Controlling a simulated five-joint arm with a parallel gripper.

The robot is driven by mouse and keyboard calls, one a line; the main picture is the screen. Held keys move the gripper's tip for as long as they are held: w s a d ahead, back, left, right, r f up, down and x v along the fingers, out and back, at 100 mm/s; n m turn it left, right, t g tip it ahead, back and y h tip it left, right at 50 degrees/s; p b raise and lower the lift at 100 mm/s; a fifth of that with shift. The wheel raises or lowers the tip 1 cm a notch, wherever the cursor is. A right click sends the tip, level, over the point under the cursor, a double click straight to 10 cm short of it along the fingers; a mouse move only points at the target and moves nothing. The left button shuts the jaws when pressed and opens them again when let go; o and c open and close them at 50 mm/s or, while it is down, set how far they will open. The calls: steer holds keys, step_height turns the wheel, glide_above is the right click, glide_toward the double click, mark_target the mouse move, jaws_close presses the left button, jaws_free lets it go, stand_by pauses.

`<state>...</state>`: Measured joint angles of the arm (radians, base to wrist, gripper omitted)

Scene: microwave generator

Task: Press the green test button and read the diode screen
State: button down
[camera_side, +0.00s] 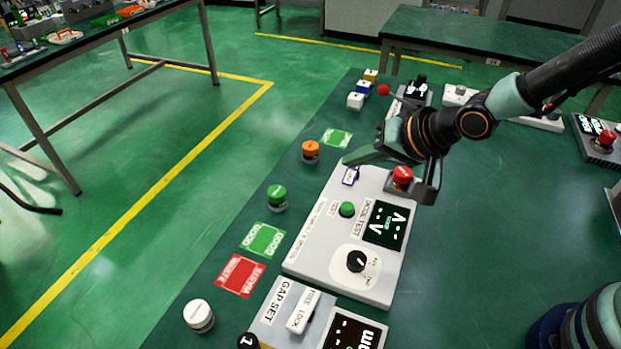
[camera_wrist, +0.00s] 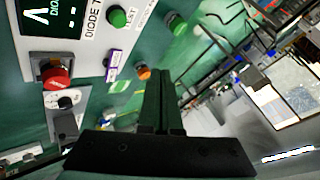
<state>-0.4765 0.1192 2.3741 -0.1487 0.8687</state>
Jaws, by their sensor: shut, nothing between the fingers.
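The green test button (camera_side: 347,209) sits on the white diode test panel (camera_side: 322,258), left of the dark diode screen (camera_side: 385,225). The screen shows pale dashes and a V-like mark; I cannot read a clear value. In the wrist view the test button (camera_wrist: 118,17) and part of the screen (camera_wrist: 50,18) show at the upper left. My gripper (camera_side: 350,160) is shut and empty, above the far end of the panel near the purple tag (camera_side: 351,176), apart from the test button. In the wrist view its closed fingers (camera_wrist: 160,75) point up the middle.
A red button (camera_side: 402,175) stands beside my gripper at the panel's far end. A black knob (camera_side: 356,261) is on the near part. Orange (camera_side: 311,151), green (camera_side: 277,197) and white (camera_side: 199,315) capped cylinders stand along the table's left side. The gap set box (camera_side: 283,315) is nearest.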

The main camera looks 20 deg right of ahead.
mark_target(352, 209)
steer(key=shift+f, duration=4.4)
steer(key=shift+f, duration=0.15)
steer(key=shift+d+f, duration=0.15)
steer(key=shift+f, duration=0.1)
steer(key=shift+f, duration=0.55)
steer(key=shift+r, duration=1)
steer(key=shift+r, duration=0.1)
